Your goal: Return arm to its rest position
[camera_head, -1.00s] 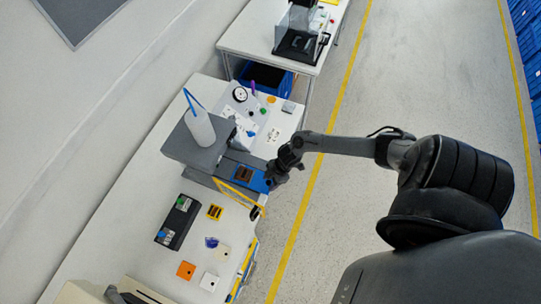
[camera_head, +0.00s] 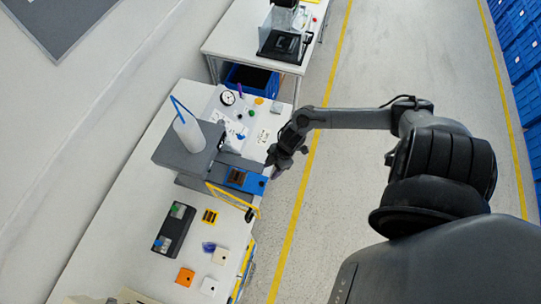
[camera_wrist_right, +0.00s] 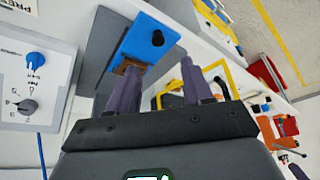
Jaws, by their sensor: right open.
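My right gripper (camera_head: 274,167) is in the middle of the head view, over the table's right edge beside the blue plate (camera_head: 256,184). In the right wrist view its two dark fingers (camera_wrist_right: 158,75) stand apart, with nothing held between them. A switch panel (camera_wrist_right: 50,85) is at the left of that view, with a blue knob (camera_wrist_right: 35,59) and a grey rotary knob (camera_wrist_right: 27,106). The gripper is apart from both knobs. The knob marks are too small to read surely. My left gripper is not in view.
A black box (camera_head: 174,230) lies lower left. A second table (camera_head: 235,40) is beyond.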

